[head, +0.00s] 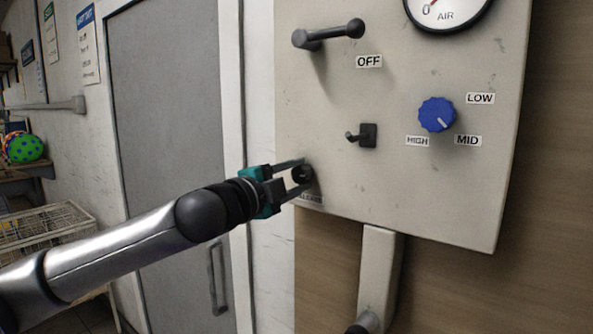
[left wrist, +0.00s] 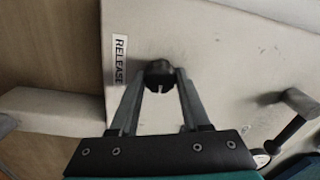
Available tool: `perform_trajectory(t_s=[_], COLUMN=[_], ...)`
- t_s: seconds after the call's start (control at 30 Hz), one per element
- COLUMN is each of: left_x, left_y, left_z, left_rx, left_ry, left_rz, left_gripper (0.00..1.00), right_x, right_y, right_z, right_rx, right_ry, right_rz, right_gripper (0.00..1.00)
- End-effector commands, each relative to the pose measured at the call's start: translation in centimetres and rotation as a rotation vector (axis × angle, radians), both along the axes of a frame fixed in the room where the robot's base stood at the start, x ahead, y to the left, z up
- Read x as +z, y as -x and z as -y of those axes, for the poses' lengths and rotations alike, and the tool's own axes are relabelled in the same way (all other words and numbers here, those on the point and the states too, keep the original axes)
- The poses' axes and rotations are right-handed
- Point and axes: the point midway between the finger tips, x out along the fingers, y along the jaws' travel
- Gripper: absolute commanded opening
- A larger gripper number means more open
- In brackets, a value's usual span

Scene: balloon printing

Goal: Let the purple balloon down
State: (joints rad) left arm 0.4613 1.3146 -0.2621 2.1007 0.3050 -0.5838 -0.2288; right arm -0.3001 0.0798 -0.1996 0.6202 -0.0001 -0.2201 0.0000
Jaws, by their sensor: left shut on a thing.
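My left gripper (head: 301,173) is at the lower left corner of the pale control panel (head: 440,200). Its fingers are shut on a small dark release knob (left wrist: 159,73), one finger on each side. The knob stands on the panel next to a label reading RELEASE (left wrist: 119,60). In the head view the gripper partly hides the knob and its label. No purple balloon is in view. My right gripper is not in view.
The panel also carries a dark lever (head: 330,34) by an OFF label, a small hook (head: 362,136), a blue dial (head: 437,115) and an air gauge (head: 447,8). A grey door (head: 170,110) is behind. A green spotted ball (head: 24,147) and wire basket (head: 45,228) are at the left.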

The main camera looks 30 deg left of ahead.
Motion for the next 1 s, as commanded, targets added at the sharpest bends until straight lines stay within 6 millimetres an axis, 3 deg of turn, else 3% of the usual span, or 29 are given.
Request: perform_trajectory(t_s=[0.3,0.8,0.83,1.0], left_x=[0.04,0.00,0.00,0.00], left_y=[0.00,0.00,0.00,0.00], left_z=[0.00,-0.01,-0.01,-0.01], left_rx=[0.000,0.000,0.000,0.000], left_ry=[-0.107,-0.126,-0.126,-0.124], left_rz=[0.009,0.011,0.011,0.011], left_gripper=[0.00,0.00,0.48,0.67], right_x=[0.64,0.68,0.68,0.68], right_y=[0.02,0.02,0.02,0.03], right_z=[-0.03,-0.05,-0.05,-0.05], right_rx=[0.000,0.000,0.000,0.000], right_ry=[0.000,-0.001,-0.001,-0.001], right_rz=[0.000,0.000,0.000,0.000], right_gripper=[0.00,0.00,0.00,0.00])
